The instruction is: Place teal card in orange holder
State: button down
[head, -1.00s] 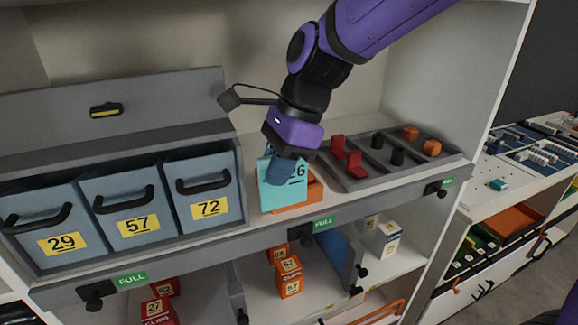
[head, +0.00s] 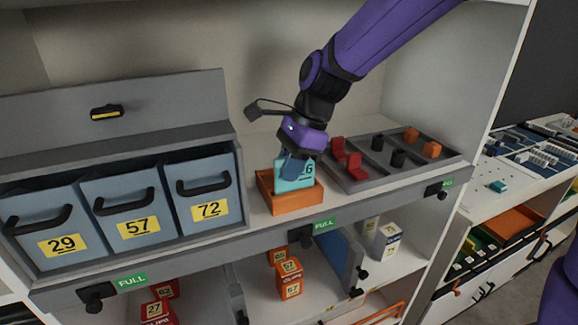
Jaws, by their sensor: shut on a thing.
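The teal card (head: 291,183) stands upright at the orange holder (head: 292,205), an open box-like tray on the shelf. The card's lower edge is hidden behind the holder's front wall, so it appears to be inside; whether it touches the bottom cannot be seen. My gripper (head: 296,167) is shut on the card's upper part from above. Its fingers cover part of the printed number.
Blue-grey bins (head: 140,205) marked 29, 57 and 72 stand to the left. A grey sorting tray (head: 380,178) with red, black and orange pieces lies close on the right. The shelf's grey front edge (head: 270,240) runs below the holder.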

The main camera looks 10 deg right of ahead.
jog(key=shift+f, duration=0.15)
jog(key=c, duration=1.1)
grip_release()
jog(key=shift+c, duration=0.2)
